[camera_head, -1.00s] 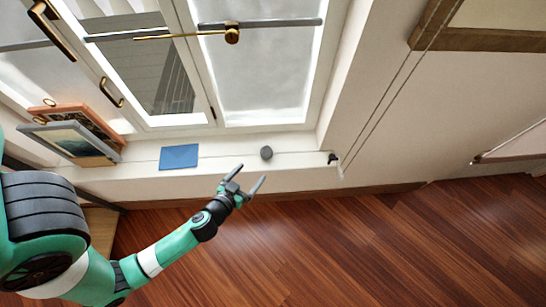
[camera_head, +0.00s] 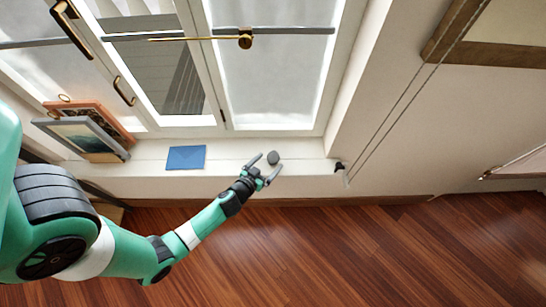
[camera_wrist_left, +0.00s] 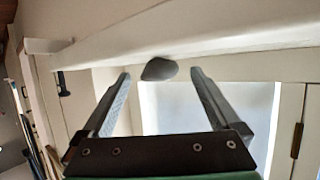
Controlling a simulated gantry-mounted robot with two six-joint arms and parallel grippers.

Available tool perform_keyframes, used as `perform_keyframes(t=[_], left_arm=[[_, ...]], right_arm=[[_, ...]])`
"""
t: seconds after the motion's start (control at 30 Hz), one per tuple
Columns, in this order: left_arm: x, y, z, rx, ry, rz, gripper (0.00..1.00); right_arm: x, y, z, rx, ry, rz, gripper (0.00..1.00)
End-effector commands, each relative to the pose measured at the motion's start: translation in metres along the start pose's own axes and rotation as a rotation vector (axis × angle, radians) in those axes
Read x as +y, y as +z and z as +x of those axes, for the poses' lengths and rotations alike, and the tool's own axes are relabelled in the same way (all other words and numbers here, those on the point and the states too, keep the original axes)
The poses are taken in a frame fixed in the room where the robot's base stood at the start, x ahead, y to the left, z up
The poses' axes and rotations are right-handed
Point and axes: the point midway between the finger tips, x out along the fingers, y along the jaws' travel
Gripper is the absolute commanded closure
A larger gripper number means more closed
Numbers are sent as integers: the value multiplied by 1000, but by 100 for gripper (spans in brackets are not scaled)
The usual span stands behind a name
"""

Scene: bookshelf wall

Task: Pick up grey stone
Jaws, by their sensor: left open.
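The grey stone (camera_head: 273,157) is a small dark rounded lump on the white window sill (camera_head: 225,170), to the right of the blue sheet. My left gripper (camera_head: 264,165) is open and empty, with its fingertips at the near side of the stone. In the left wrist view the stone (camera_wrist_left: 159,69) lies ahead, between the lines of the two open fingers (camera_wrist_left: 160,76) and close to their tips. I cannot tell whether the fingers touch it. My right gripper is in neither view.
A flat blue sheet (camera_head: 186,157) lies on the sill. Framed pictures (camera_head: 85,138) lean at its left end. A small black object (camera_head: 339,166) is at the right end. The window (camera_head: 275,85) rises behind. Wooden floor (camera_head: 330,250) lies below.

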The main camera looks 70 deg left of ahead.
Motion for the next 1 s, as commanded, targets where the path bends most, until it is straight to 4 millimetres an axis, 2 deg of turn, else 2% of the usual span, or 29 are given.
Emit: perform_keyframes(t=[0.03,0.13,0.37,0.47,0.9,1.0], left_arm=[[-1,-1,10,1,-1,0,4],[0,0,22,1,0,0,4],[0,-1,24,0,0,0,4],[0,-1,24,0,0,0,18],[0,0,24,0,0,0,97],[0,-1,24,1,1,0,100]], right_arm=[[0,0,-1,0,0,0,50],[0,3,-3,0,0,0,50],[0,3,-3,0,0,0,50],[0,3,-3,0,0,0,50],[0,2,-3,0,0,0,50],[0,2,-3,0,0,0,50]])
